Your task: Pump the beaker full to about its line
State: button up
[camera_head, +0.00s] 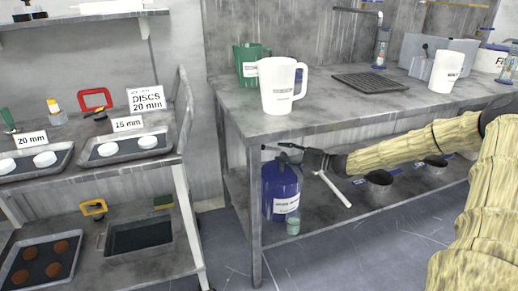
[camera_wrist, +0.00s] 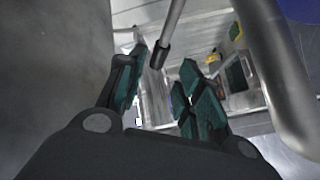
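A blue pump container (camera_head: 281,190) with a white label stands on the lower shelf of the right bench. A small greenish beaker (camera_head: 293,224) stands in front of its base at the shelf's front edge; its fill level and line are too small to read. My gripper (camera_head: 303,157) is under the bench top, close to the top of the container, and overlaps the pump head there. In the wrist view my gripper (camera_wrist: 163,92) is open, its teal pads apart. A thin grey rod with a dark tip (camera_wrist: 161,55) shows between and beyond them; I cannot tell whether it touches.
The bench top (camera_head: 330,118) is close above my arm and holds a white jug (camera_head: 281,87) and a green jug (camera_head: 247,65). Dark round items (camera_head: 381,177) lie on the lower shelf to the right. A cart with disc trays (camera_head: 127,147) stands left, across a floor gap.

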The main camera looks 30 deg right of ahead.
aim_at(261, 148)
jog(key=b+x, duration=0.3)
jog(key=x, duration=0.6)
jog(key=shift+a, duration=0.15)
jog(key=shift+w+a+r+b, duration=0.15)
jog(key=shift+w+a+b, duration=0.15)
jog(key=shift+w, duration=0.2)
grip_shut()
